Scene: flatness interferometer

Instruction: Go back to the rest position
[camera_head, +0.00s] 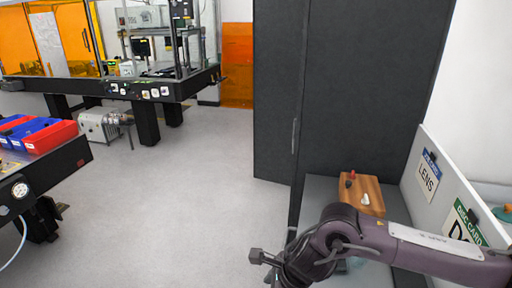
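My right arm comes in from the right edge, over the grey table at the lower right, and bends down near the bottom of the picture. Its wrist end, with my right gripper (265,262), is small, dark and partly cut off by the bottom edge. I cannot make out its fingers, or whether it holds anything. My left arm and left gripper are not in view.
A wooden block (369,189) with small pieces stands on the grey table (320,187), partly behind my arm. A LENS sign (428,176) hangs on the white panel. A tall dark cabinet (350,90) stands behind. Red and blue bins (50,137) are left.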

